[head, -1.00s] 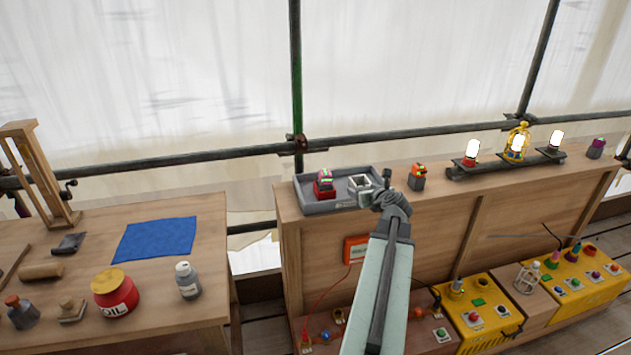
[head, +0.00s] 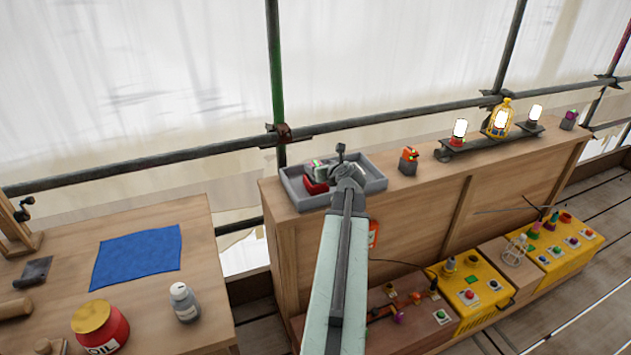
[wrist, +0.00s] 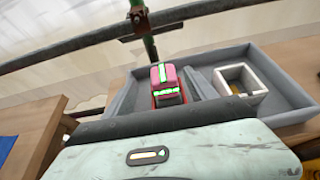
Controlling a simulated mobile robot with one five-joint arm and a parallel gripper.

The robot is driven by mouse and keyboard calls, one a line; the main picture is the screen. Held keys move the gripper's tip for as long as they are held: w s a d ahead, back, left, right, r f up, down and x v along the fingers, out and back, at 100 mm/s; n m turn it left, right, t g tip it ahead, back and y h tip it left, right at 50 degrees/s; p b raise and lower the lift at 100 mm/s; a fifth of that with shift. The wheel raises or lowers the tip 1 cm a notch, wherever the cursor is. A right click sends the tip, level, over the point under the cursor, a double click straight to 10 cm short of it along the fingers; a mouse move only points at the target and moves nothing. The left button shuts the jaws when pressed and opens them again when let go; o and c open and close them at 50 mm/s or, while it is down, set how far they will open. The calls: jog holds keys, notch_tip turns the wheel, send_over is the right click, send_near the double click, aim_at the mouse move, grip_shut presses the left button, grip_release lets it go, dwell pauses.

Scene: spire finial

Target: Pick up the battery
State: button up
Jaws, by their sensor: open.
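A red and pink battery with bright green stripes (wrist: 166,84) stands upright in the grey tray (wrist: 290,98), left of a small pale square box (wrist: 240,88), in the wrist view. In the head view the tray (head: 372,172) sits on the left end of the wooden cabinet top. The battery's red lower part (head: 315,187) shows there, with its upper part partly covered by my gripper (head: 335,170). My gripper is open over the tray, close to the battery. Its fingertips are hard to make out, and I cannot tell if they touch the battery.
An orange unit with green marks (head: 409,160) stands right of the tray. Lit lamps (head: 501,120) and a purple unit (head: 569,120) stand farther right. A scaffold pipe (head: 150,167) runs behind. A workbench with a blue cloth (head: 138,256) is at left.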

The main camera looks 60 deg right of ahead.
aim_at(316, 164)
jog(key=b+x, duration=0.2)
jog(key=x, duration=0.3)
jog(key=shift+d+f, duration=0.2)
jog(key=shift+d, duration=0.05)
jog(key=shift+s+a, duration=0.1)
jog(key=shift+c, duration=0.3)
grip_shut()
